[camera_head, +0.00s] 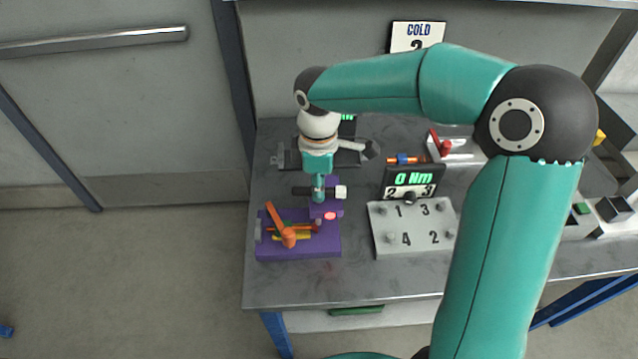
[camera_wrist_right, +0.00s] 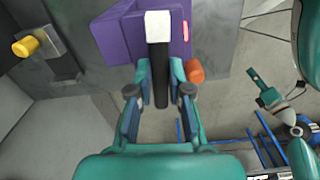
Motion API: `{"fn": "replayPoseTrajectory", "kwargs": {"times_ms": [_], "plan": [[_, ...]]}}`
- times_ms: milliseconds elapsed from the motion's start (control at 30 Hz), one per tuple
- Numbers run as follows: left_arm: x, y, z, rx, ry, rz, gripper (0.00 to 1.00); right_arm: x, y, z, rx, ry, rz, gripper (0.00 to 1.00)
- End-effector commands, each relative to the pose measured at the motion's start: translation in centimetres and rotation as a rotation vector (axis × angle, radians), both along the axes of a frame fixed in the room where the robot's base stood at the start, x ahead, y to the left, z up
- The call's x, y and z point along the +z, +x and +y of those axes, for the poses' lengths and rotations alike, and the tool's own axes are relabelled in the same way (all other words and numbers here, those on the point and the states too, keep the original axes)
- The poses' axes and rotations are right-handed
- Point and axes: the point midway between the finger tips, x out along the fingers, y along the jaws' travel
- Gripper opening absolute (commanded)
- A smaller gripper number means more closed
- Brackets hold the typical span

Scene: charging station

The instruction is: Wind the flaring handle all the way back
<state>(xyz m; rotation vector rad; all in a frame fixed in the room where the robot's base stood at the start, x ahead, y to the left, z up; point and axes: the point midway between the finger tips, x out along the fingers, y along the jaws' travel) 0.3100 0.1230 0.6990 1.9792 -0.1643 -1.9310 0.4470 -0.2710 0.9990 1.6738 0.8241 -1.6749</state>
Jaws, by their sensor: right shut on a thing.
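The purple flaring tool (camera_head: 298,252) stands at the left front of the grey bench, and its body also shows at the top of the right wrist view (camera_wrist_right: 113,38). Its black flaring handle (camera_head: 300,191) with a white end block lies crosswise above the purple body. In the right wrist view the handle (camera_wrist_right: 161,92) runs between the fingers. My right gripper (camera_head: 318,193) comes down from above and is shut on the handle. An orange lever (camera_head: 276,222) sticks up from the tool. What seems to be my left gripper (camera_wrist_right: 262,88) shows small at the right of the wrist view.
A light grey numbered block (camera_head: 413,245) and a dark display reading 0 Nm (camera_head: 411,180) stand right of the tool. A red-handled item (camera_head: 445,148) lies farther back. The bench front edge (camera_head: 400,296) is close, with bare bench before the tool. My right arm covers the bench's right part.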

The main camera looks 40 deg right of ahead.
Motion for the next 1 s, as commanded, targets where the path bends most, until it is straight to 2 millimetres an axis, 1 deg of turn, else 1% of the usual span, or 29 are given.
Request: {"fn": "replayPoseTrajectory", "kwargs": {"times_ms": [300, 333, 467, 500, 833, 933, 1000], "plan": [[0.0, 0.0, 0.0, 0.000, 0.000, 0.000, 0.40, 0.0, -0.1, -0.1, 0.001, -0.002, 0.004, 0.00], [0.0, 0.0, 0.0, 0.000, 0.000, 0.000, 0.40, 0.0, -0.1, -0.1, 0.001, -0.002, 0.004, 0.20], [0.0, 0.0, 0.0, 0.000, 0.000, 0.000, 0.40, 0.0, -0.1, -0.1, 0.000, -0.002, 0.003, 0.42], [0.0, 0.0, 0.0, 0.000, 0.000, 0.000, 0.40, 0.0, -0.1, -0.1, 0.000, -0.002, 0.003, 0.44], [0.1, 0.0, 0.0, 0.000, 0.000, 0.000, 0.40, 0.2, 0.0, 0.0, 0.000, -0.001, -0.001, 0.44], [0.1, 0.0, 0.0, 0.000, 0.000, 0.000, 0.40, 1.0, 0.1, 0.0, -0.001, -0.001, -0.002, 0.44], [0.1, 0.0, 0.0, 0.000, 0.000, 0.000, 0.40, 1.9, 0.1, 0.0, -0.001, 0.000, -0.004, 0.44]]}}
